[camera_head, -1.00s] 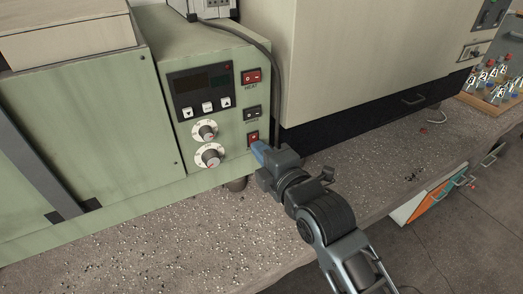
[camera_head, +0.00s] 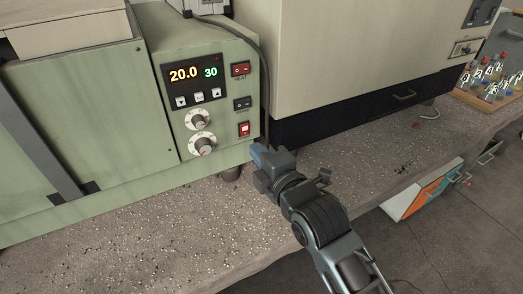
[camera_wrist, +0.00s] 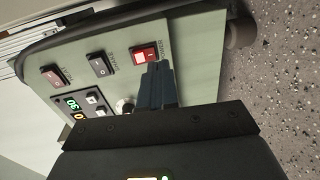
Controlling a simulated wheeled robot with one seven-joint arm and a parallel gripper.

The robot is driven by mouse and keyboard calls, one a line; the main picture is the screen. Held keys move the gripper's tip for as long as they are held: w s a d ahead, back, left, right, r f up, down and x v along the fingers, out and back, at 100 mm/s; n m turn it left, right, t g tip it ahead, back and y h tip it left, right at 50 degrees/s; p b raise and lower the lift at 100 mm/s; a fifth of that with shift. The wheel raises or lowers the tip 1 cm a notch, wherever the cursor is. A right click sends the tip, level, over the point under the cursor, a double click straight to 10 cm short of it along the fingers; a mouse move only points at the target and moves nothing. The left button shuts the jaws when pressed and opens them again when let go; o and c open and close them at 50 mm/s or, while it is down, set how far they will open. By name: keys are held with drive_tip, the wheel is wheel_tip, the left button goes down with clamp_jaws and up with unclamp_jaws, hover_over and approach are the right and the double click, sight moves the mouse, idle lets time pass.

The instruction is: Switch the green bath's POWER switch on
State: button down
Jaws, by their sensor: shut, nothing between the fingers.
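The green bath (camera_head: 80,105) stands at the left on the bench. Its display (camera_head: 192,73) is lit and reads 20.0 and 30. The lowest red switch, the POWER switch (camera_head: 244,129), glows on the panel's right side; it also shows in the wrist view (camera_wrist: 144,55) with a lit part. My gripper (camera_head: 257,154) is shut and empty, just below and right of that switch in the head view. In the wrist view its blue fingertips (camera_wrist: 158,78) are close to the switch; I cannot tell if they touch it.
A red HEAT switch (camera_head: 241,69) and a black switch (camera_head: 243,104) sit above, with two dials (camera_head: 203,144) at the left. A beige cabinet (camera_head: 350,55) stands to the right. A cable runs down between them. The bench front (camera_head: 200,225) is clear.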

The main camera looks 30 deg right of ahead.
drive_tip(key=s+f, duration=0.1)
drive_tip(key=s, duration=0.8)
drive_tip(key=shift+s+b, duration=0.4)
drive_tip(key=shift+b, duration=0.05)
drive_tip(key=shift+f, duration=0.15)
drive_tip(key=s+r+m+g+p, duration=0.1)
drive_tip(key=s+m, duration=1.7)
drive_tip(key=s, duration=1.3)
drive_tip(key=shift+d+g, duration=0.4)
